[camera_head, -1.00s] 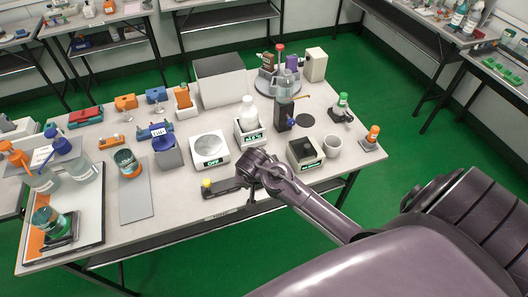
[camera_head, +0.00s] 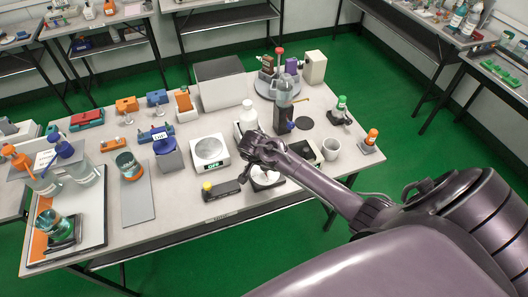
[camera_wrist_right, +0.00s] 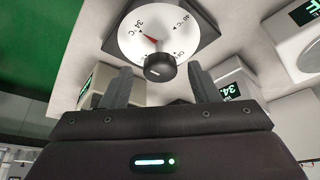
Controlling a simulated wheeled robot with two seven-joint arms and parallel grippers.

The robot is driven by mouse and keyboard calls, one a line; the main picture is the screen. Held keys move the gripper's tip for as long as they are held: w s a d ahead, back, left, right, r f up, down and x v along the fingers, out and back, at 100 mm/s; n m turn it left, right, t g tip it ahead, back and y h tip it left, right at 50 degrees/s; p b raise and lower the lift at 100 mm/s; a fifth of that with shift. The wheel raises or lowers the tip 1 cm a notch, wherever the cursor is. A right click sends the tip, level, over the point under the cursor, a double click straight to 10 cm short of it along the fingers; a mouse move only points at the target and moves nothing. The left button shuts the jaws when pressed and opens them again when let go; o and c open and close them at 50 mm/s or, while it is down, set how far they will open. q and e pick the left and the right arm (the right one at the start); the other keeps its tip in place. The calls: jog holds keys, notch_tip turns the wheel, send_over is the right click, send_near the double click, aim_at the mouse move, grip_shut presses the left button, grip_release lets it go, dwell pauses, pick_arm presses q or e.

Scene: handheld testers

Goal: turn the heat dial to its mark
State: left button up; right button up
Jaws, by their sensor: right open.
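The heat dial is a round white face (camera_wrist_right: 135,40) with a black knob (camera_wrist_right: 158,67) and a red mark (camera_wrist_right: 149,39) beside the printed 34 °C. A short white line shows on the knob's lower edge, away from the red mark. In the head view the dial's white face (camera_head: 264,178) sits near the table's front edge, partly hidden by my arm. My right gripper (camera_wrist_right: 160,86) is open, with the knob seen between and beyond its fingertips; contact cannot be told. In the head view the gripper (camera_head: 252,166) is above the dial. My left gripper is not in view.
A dark bar with a yellow button (camera_head: 225,189) lies left of the dial. A white plate device (camera_head: 210,164) and a white bottle (camera_head: 248,112) stand behind. A dark-topped box (camera_head: 305,150) and grey cup (camera_head: 330,149) are to the right.

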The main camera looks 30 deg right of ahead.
jog(key=shift+f, duration=0.1)
jog(key=c, duration=1)
jog(key=shift+o, duration=0.2)
